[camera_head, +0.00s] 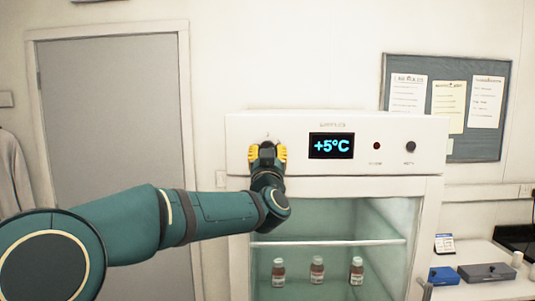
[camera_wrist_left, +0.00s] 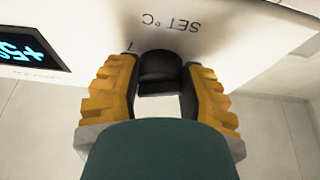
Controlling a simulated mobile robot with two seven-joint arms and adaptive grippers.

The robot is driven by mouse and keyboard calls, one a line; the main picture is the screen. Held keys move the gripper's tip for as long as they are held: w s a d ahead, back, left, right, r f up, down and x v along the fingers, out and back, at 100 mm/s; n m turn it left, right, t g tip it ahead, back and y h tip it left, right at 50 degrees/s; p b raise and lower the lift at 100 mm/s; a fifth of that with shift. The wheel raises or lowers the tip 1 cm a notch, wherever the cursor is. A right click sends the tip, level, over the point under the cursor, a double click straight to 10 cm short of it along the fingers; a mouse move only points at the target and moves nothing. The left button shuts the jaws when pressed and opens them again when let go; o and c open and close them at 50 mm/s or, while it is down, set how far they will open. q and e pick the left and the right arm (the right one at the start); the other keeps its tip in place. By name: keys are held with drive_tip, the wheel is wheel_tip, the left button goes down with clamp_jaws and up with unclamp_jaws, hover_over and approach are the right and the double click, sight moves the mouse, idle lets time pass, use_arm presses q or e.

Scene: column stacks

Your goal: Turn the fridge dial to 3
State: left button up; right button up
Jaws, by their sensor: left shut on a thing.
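The white fridge (camera_head: 240,134) has a control panel along its top with a lit display (camera_head: 331,146) reading +5°C. My left gripper (camera_head: 267,153) is at the left part of this panel, its yellow fingers covering the dial in the head view. In the left wrist view, the dark dial (camera_wrist_left: 160,72) sits between the two fingers of my left gripper (camera_wrist_left: 161,76), which is shut on it. "SET °C" shows upside down beside the dial, with one small figure near it that I cannot read surely. The dial's pointer is hidden. My right gripper is not in view.
A red indicator (camera_head: 376,146) and a black knob (camera_head: 410,147) are right of the display. Several small bottles (camera_head: 317,270) stand behind the fridge's glass. A blue box (camera_head: 443,275) and a grey box (camera_head: 487,272) are on the counter at the right.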

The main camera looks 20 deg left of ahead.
use_arm(q)
drive_tip(key=shift+n, duration=0.5)
drive_tip(key=shift+d+n+g+y+b, duration=0.1)
drive_tip(key=shift+n+g+y+b, duration=0.2)
drive_tip(key=shift+n+y+b, duration=0.65)
drive_tip(key=n+g+y, duration=0.1)
drive_tip(key=n, duration=0.3)
drive_tip(key=shift+y+b, duration=0.3)
drive_tip(key=shift+y, duration=0.05)
drive_tip(key=n, duration=0.2)
drive_tip(key=n+g+y, duration=0.1)
drive_tip(key=n, duration=0.2)
drive_tip(key=shift+d+r+g, duration=0.15)
drive_tip(key=shift+g, duration=0.15)
drive_tip(key=shift+n+g+y, duration=0.5)
drive_tip(key=shift+n+g, duration=0.5)
drive_tip(key=shift+n, duration=1.15)
drive_tip(key=o, duration=1.2)
drive_tip(key=shift+w, duration=0.1)
